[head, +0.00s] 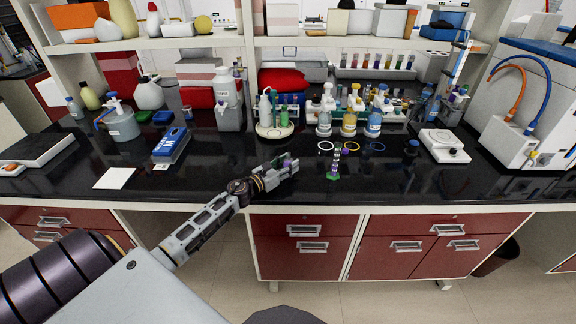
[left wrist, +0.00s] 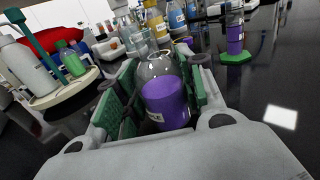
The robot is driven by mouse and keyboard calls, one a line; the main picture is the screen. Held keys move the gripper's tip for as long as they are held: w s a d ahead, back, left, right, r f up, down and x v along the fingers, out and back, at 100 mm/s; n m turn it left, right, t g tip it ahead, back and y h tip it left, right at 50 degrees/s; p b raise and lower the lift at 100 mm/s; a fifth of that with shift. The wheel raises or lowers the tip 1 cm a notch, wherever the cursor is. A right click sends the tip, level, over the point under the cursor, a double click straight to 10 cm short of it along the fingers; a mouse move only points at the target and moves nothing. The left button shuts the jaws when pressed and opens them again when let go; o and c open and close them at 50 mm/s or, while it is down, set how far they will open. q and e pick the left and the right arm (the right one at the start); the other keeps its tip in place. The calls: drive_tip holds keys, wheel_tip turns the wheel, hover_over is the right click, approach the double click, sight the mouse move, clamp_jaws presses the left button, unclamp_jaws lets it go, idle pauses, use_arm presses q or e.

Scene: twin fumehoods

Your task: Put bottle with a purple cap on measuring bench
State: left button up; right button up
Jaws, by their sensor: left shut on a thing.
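My left gripper (head: 290,165) reaches over the front part of the black counter (head: 225,180). In the left wrist view its green-padded fingers (left wrist: 160,95) are closed around a small bottle (left wrist: 166,100). The bottle has a clear grey rounded part and a wide purple part with a pale label, partly hidden by the fingers. In the head view only a small purple bit of it (head: 287,161) shows at the fingertips. I cannot tell which surface is the measuring bench. My right gripper is not in view.
A purple cylinder on a green hexagonal base (head: 335,165) stands just right of the gripper. Behind are coloured rings (head: 325,147), yellow (head: 349,123) and blue bottles (head: 373,124), and a round white stand (head: 274,131). A white balance (head: 443,145) stands right. The counter's front right is clear.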

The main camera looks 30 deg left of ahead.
use_arm(q)
drive_tip(key=shift+f, duration=0.1)
idle(0.3)
drive_tip(key=o, duration=1.1)
drive_tip(key=shift+r, duration=0.2)
